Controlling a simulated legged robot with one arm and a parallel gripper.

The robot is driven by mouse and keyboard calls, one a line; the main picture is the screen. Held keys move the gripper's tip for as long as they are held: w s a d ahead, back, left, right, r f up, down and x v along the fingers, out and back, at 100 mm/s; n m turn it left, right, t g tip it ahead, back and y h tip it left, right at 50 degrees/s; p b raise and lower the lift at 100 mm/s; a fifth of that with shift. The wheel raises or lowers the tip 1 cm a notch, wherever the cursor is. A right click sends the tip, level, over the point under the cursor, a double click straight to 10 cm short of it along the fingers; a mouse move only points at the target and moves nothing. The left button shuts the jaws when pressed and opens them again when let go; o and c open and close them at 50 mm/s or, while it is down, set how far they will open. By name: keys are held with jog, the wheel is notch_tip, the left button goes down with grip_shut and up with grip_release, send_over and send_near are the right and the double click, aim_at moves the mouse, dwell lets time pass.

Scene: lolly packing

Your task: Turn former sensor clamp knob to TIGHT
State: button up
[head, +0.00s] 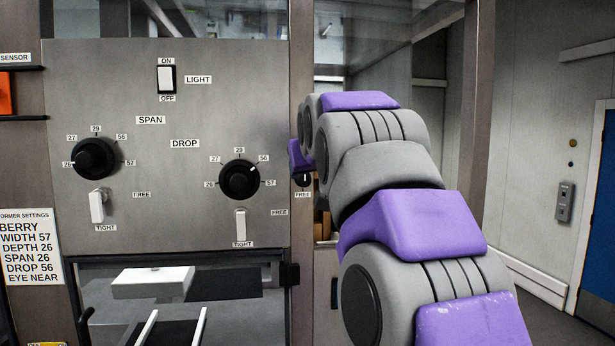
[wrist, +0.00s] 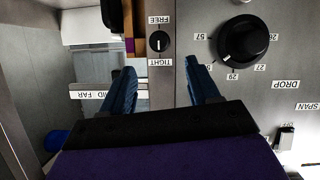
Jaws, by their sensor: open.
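A small round black clamp knob (wrist: 159,42) sits on the narrow metal post, between a FREE label and a TIGHT label in the upside-down wrist view. It also shows in the head view (head: 303,180), just left of my arm, with FREE below it. A short pale mark shows on its face, but I cannot tell exactly where it points. My gripper (wrist: 160,68) is open, its two dark blue fingers spread on either side of the post, short of the knob in the picture. Nothing is between them. In the head view my arm hides the fingers.
The large DROP knob (head: 239,179) is close beside the post and points near 56. The SPAN knob (head: 95,159) points near 26. White clamp levers (head: 241,225) and (head: 97,206) hang below them. A settings card (head: 30,247) is at left. A blue door (head: 597,235) stands right.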

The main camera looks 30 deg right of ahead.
jog(key=v, duration=0.5)
jog(key=shift+s+a+r, duration=0.1)
jog(key=shift+s, duration=0.05)
jog(key=s+a+f+n+g+y+b, duration=0.1)
jog(key=s+a+f+g+b, duration=0.15)
jog(key=f, duration=0.85)
jog(key=s+a+f+g+y+b, duration=0.1)
jog(key=s+a+f+g+b, duration=0.2)
jog(key=f, duration=0.9)
jog(key=s+a+f+n+g+y+b, duration=0.1)
jog(key=s+a+f+g, duration=0.2)
jog(key=f, duration=0.8)
jog(key=s+a+f+g+b, duration=0.2)
jog(key=s+f+g+b, duration=0.1)
jog(key=s+f, duration=1)
jog(key=s+a+f+g+y+b, duration=0.1)
jog(key=s+a+f+g+b, duration=0.2)
jog(key=s+f, duration=1)
notch_tip(320, 180, down, 2)
jog(key=shift+s+a+f, duration=0.15)
jog(key=shift+s+a, duration=0.15)
jog(key=shift+a, duration=0.05)
jog(key=shift+c, duration=0.3)
